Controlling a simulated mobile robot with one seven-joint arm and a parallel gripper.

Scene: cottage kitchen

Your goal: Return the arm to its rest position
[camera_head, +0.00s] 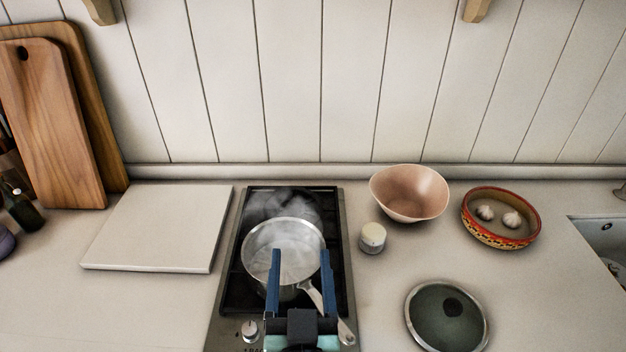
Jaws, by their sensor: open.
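My gripper (299,272) shows at the bottom centre, with its two blue fingers spread apart and nothing between them. From this view the fingers overlap the near part of a steaming metal pot (283,236) on the hob (238,275). The pot's handle (330,308) runs toward the lower right, partly hidden behind the right finger. I cannot tell how high my gripper is above the pot.
A lid (447,318), a small white-topped jar (372,236), a pink bowl (409,191) and a patterned bowl (484,237) with garlic stand right of the hob. A pale board (158,227) lies left. Wooden boards (50,120) lean at the wall. A sink (602,236) is far right.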

